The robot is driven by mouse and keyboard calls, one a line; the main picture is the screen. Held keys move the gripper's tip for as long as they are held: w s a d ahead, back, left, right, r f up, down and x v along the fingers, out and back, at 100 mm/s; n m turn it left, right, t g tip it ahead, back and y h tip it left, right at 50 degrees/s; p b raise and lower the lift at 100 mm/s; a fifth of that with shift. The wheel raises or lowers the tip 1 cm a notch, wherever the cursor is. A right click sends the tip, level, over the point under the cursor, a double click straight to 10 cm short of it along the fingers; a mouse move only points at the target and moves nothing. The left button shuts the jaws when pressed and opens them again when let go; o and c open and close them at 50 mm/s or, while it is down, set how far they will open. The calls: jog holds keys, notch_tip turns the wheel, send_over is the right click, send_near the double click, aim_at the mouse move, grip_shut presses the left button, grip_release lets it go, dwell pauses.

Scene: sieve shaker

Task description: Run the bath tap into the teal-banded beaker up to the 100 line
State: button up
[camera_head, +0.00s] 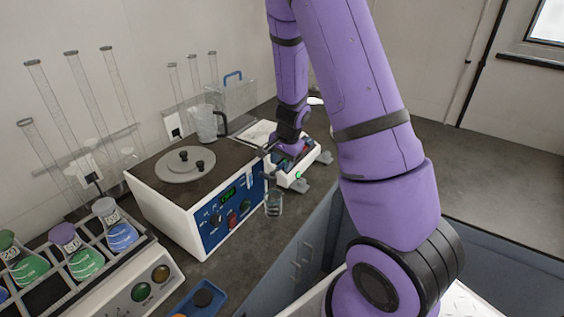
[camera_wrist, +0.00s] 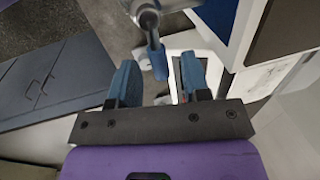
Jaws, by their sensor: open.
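The water bath (camera_head: 190,205) is a white box with a blue control panel and a round lid on top. A clear beaker (camera_head: 274,203) with a faint teal tint stands on the bench by its front right corner; its scale and water level are too small to read. The grey tap (camera_wrist: 150,22) with a blue-tipped lever (camera_wrist: 159,64) shows in the wrist view. My gripper (camera_wrist: 160,72) is open, with its two blue fingers on either side of the lever tip and gaps visible. In the head view, my arm partly hides the gripper beside the bath.
A white instrument (camera_head: 295,175) with a green light stands right of the bath. A flask rack (camera_head: 85,270) and a blue tray (camera_head: 200,300) are at the front left. A clear jug (camera_head: 207,122) stands behind the bath lid.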

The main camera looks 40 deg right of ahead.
jog(key=shift+f, duration=0.15)
grip_shut()
jog(key=shift+s+m, duration=0.4)
jog(key=shift+m, duration=0.8)
grip_release()
